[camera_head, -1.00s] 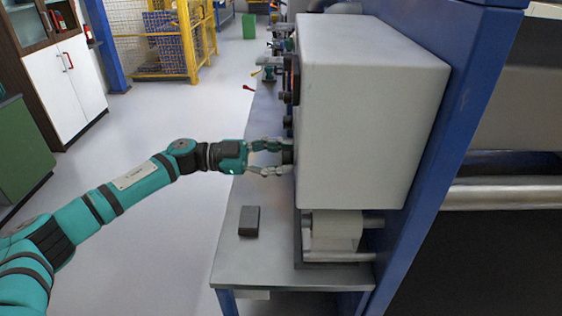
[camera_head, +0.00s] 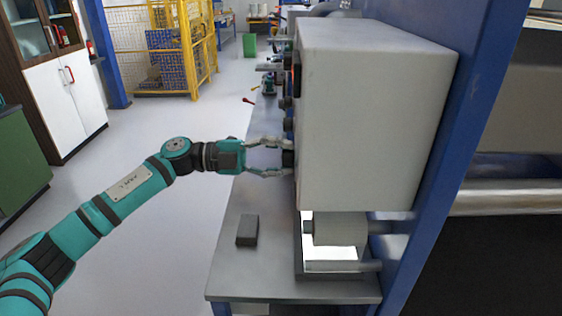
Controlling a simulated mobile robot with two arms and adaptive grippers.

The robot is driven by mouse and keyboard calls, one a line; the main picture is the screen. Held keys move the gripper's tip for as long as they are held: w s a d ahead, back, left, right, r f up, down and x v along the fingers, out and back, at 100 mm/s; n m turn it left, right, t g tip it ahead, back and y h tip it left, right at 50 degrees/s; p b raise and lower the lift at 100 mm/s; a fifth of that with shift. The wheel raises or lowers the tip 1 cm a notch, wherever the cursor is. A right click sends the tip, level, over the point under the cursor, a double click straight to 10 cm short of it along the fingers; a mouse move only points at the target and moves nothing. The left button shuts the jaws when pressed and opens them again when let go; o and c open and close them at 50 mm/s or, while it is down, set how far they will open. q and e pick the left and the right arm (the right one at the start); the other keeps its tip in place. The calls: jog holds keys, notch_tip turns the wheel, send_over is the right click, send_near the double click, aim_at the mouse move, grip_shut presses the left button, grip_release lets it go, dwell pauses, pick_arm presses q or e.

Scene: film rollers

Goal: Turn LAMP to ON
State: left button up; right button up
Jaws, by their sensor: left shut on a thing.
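A large light-grey box (camera_head: 375,120) stands over the bench on the right. A dark knob (camera_head: 289,160) sticks out of its left-facing side, and I see it only edge-on. My left gripper (camera_head: 286,157) reaches in from the left, with one finger above the knob and one below, shut on it. The lamp's label and the knob's pointer are turned away from me. Under the box, a bright white lit panel (camera_head: 330,253) shows around a pale roller (camera_head: 340,232). My right gripper is out of view.
A small dark block (camera_head: 247,230) lies on the grey bench (camera_head: 235,275) nearer to me. More dark knobs (camera_head: 286,102) line the box's side beyond my gripper. A blue post (camera_head: 470,110) stands right of the box. Open floor lies left of the bench.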

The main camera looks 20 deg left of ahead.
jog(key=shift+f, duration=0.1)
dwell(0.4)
pick_arm(q)
jog(key=o, duration=1)
jog(key=shift+o, duration=0.7)
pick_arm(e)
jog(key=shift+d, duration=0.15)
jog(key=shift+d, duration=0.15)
pick_arm(q)
jog(key=v, duration=1.2)
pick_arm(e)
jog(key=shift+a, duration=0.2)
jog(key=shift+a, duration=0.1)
